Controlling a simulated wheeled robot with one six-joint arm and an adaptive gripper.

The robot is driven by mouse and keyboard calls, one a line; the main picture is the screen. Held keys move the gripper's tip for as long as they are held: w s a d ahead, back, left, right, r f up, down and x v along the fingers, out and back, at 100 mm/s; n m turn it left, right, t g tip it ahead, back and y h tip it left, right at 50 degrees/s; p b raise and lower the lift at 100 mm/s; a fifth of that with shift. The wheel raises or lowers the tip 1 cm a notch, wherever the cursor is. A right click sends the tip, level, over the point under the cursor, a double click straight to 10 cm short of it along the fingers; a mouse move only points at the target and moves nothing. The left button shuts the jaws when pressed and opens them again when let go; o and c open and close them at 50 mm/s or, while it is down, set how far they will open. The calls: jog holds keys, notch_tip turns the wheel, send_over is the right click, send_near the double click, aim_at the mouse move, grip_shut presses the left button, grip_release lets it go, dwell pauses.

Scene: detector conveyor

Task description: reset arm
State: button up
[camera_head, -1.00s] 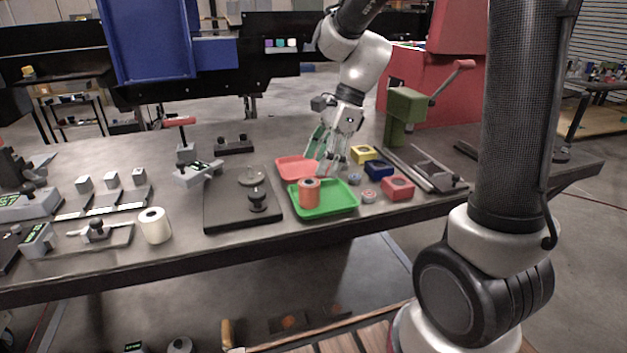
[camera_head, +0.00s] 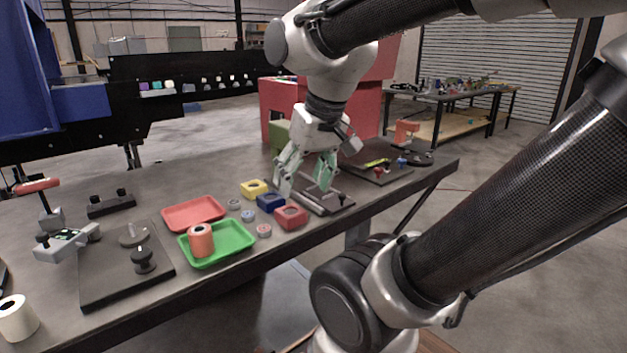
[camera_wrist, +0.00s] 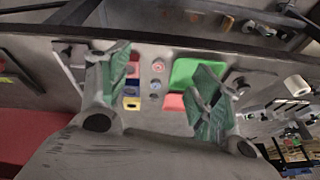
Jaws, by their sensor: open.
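My gripper (camera_head: 305,183) is open and empty, with green-tipped fingers spread. In the head view it hangs over the right part of the workbench, in front of the green press and near a grey slide fixture (camera_head: 325,200). My arm is bent, with the wrist above the table. In the wrist view my gripper (camera_wrist: 160,95) has its two fingers wide apart, and nothing is held between them. Below them show the coloured blocks and the green tray (camera_wrist: 185,72).
On the bench (camera_head: 160,180) stand a red tray (camera_head: 193,212), a green tray (camera_head: 240,238) holding an orange roll (camera_head: 201,240), and yellow (camera_head: 253,188), blue (camera_head: 270,202) and red (camera_head: 291,216) blocks. A dark board (camera_head: 115,285) and white roll (camera_head: 17,318) are left. A red cabinet (camera_head: 280,105) stands behind.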

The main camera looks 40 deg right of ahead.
jog(key=shift+s+d+f+n+t+h, duration=0.15)
jog(key=shift+s+d+n, duration=0.15)
jog(key=shift+s+n, duration=0.2)
jog(key=shift+s+d+r+n+t+h, duration=0.1)
jog(key=shift+s+d+n+t+h, duration=0.05)
jog(key=shift+s+d+n, duration=0.3)
